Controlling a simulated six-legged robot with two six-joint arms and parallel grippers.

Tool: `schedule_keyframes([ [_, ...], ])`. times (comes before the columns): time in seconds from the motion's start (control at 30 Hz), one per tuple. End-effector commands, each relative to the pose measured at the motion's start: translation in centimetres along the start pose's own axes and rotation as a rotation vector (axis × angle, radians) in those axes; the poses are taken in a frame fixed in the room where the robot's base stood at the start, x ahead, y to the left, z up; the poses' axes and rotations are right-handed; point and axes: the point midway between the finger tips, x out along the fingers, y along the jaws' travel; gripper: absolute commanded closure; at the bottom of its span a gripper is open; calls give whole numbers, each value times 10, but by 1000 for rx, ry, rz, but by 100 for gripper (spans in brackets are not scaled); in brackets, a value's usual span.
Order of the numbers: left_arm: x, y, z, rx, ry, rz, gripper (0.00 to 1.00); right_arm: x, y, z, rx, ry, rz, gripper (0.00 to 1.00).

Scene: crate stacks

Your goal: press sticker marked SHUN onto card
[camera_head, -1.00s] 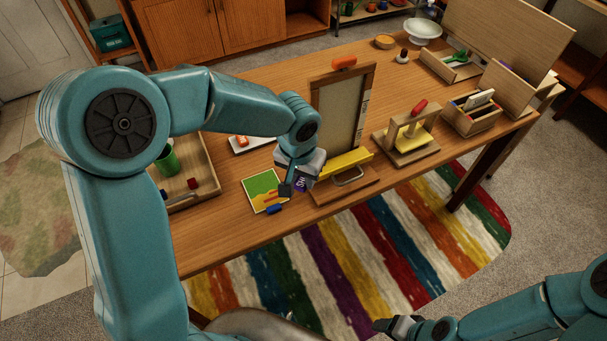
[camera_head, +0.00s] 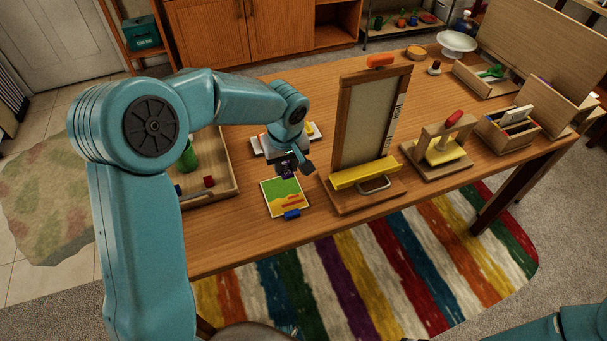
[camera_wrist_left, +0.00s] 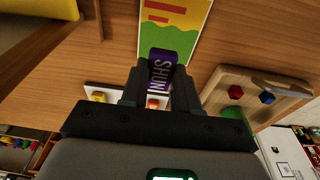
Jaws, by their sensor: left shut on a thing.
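The purple sticker marked SHUN (camera_wrist_left: 161,70) is between the fingers of my left gripper (camera_wrist_left: 158,88) in the left wrist view, its lettering running sideways. In the head view my left gripper (camera_head: 289,168), shut on the sticker, is at the far edge of the card (camera_head: 283,190). The card has green, yellow and red areas and lies on the table. In the left wrist view the sticker overlaps the near end of the card (camera_wrist_left: 178,22); I cannot tell whether they touch. My right gripper is out of view.
A white tray (camera_head: 257,148) lies behind. The table front is clear.

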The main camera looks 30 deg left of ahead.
Motion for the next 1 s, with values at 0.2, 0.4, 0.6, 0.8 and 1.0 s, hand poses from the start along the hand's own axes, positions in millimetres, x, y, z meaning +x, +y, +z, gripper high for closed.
schedule_keyframes([
  [0.2,17,-11,-4,-23,-9,-13,98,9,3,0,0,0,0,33],
  [0.4,28,-11,-2,-21,-10,-14,98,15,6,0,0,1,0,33],
  [0.6,48,-11,1,-20,-9,-14,98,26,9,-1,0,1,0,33],
  [0.8,69,-11,4,-20,-8,-12,98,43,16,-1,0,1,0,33],
  [1.0,74,-11,5,-20,-8,-12,98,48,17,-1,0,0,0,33],
])
